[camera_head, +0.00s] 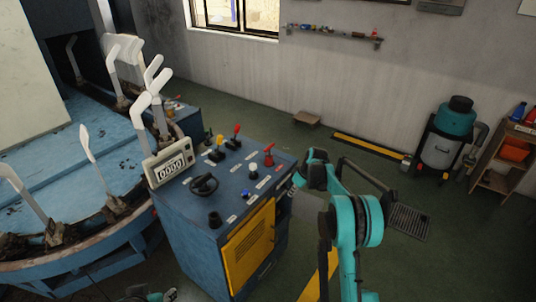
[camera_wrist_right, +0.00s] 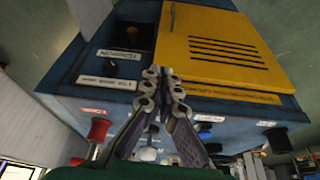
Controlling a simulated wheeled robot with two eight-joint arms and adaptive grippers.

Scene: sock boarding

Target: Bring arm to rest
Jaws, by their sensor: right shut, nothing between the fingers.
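My right arm (camera_head: 362,225), teal and black, stands at the right of the blue control console (camera_head: 195,240) in the head view. Its wrist end is close to the console's right edge, and the fingers are hard to make out there. In the right wrist view my right gripper (camera_wrist_right: 163,73) is shut and empty, its fingertips together in front of the console, whose yellow door (camera_wrist_right: 215,45) fills the upper right. I cannot tell if they touch it. A small teal and grey part at the head view's bottom edge seems to be my left arm; its jaws are not clear.
The console top carries levers, a red knob (camera_head: 269,155), a black wheel (camera_head: 203,184) and a counter display (camera_head: 169,165). At left, a blue round machine (camera_head: 110,240) bears several upright white sock forms. A teal vacuum (camera_head: 445,140) and wooden shelf (camera_head: 500,160) stand at right. Green floor between is mostly free.

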